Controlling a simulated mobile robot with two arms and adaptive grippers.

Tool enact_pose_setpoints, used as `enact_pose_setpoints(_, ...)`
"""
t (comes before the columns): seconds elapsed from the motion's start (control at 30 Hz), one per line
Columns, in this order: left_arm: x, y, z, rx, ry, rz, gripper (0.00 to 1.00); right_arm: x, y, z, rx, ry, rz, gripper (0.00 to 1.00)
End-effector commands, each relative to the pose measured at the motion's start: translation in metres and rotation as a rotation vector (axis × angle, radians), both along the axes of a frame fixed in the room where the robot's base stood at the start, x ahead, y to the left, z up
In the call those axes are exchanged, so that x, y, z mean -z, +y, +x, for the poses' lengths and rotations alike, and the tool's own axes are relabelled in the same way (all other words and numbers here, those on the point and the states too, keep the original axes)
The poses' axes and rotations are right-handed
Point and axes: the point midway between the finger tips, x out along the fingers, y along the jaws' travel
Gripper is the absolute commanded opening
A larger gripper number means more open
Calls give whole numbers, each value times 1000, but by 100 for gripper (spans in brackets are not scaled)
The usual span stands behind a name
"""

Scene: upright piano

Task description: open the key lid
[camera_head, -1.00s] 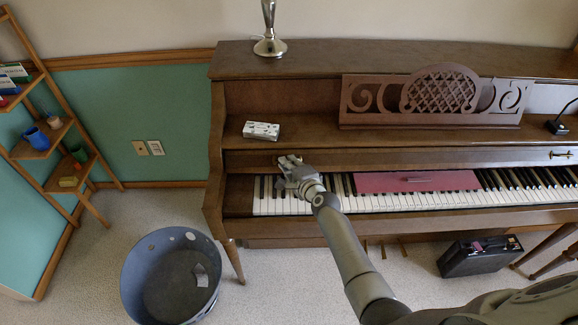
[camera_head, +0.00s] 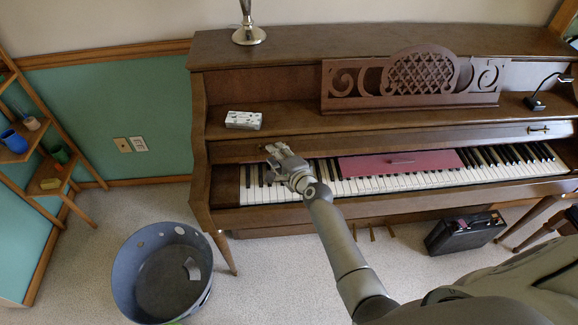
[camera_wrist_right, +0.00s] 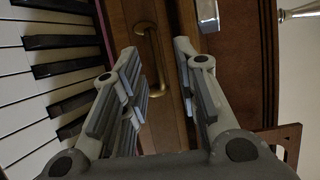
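The key lid (camera_head: 400,140) shows as a brown wooden strip above the piano keys (camera_head: 420,180); the keys lie bare below it. A brass handle (camera_head: 538,129) sits on it at the right. Another brass handle (camera_wrist_right: 152,62) near its left end shows in the right wrist view; in the head view my gripper mostly hides it. My right gripper (camera_head: 274,152) is at that left handle, over the leftmost keys. In the right wrist view its fingers (camera_wrist_right: 157,56) are apart, with the handle between them in the picture; contact cannot be told. My left gripper is out of view.
A small patterned box (camera_head: 243,120) stands on the ledge above the lid, near the right gripper. The music stand (camera_head: 415,85) is behind. A blue bin (camera_head: 128,270) stands on the floor at left.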

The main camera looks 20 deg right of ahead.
Motion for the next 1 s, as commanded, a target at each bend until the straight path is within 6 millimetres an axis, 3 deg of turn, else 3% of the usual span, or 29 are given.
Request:
enact_pose_setpoints(0.3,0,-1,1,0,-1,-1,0,-15,-7,-54,1,-1,1,29)
enact_pose_setpoints(0.5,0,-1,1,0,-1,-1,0,-22,-10,-79,1,0,0,29)
enact_pose_setpoints(1.0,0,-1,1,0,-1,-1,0,-25,-11,-89,0,-1,0,29)
